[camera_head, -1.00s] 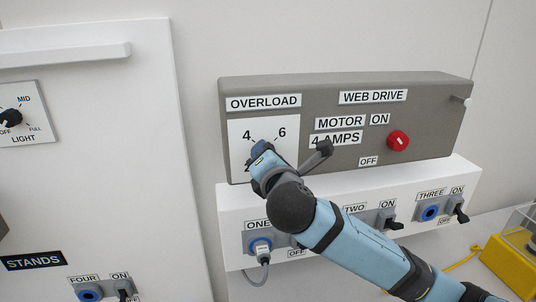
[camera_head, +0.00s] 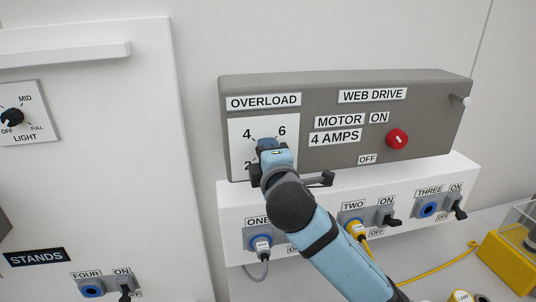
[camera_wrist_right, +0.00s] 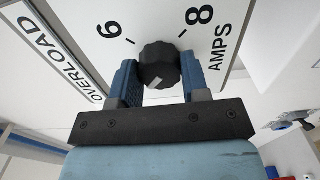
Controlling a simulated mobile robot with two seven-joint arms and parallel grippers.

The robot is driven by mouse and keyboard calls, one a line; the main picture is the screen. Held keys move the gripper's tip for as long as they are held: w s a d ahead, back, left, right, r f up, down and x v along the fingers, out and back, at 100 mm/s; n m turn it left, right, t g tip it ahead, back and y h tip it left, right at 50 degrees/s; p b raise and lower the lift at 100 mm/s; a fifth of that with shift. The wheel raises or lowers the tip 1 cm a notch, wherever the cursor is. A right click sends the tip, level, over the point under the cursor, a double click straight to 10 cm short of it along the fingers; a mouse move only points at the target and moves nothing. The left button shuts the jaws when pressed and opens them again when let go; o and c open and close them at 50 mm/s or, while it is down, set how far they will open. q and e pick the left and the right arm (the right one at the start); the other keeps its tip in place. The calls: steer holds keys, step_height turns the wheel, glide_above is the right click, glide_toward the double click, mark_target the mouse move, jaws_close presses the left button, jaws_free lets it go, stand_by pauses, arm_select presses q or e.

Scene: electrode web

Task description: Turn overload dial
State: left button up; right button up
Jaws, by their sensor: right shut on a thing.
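The overload dial is a black ribbed knob (camera_wrist_right: 158,65) with a white mark, on a white scale plate (camera_head: 238,135) on the left of the grey web drive box. In the wrist view its mark lies on the side towards my gripper body, and the 6 and 8 show beyond the knob. My right gripper (camera_wrist_right: 159,78) is shut on the knob, with one blue finger on each side. In the head view the right gripper (camera_head: 268,147) covers the knob and part of the scale; 4, 6 and part of 2 show. My left gripper is not in view.
A red motor knob (camera_head: 397,139) sits right of the dial on the grey box (camera_head: 440,100). Below, a white strip (camera_head: 235,200) holds sockets and switches; a white plug (camera_head: 262,249) and a yellow plug (camera_head: 357,232) are in. A yellow case (camera_head: 508,265) stands at right.

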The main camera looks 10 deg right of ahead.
stand_by(0.5)
steer(key=o, duration=0.9)
steer(key=shift+o, duration=0.2)
steer(key=s+b, duration=0.2)
steer(key=s, duration=1.2)
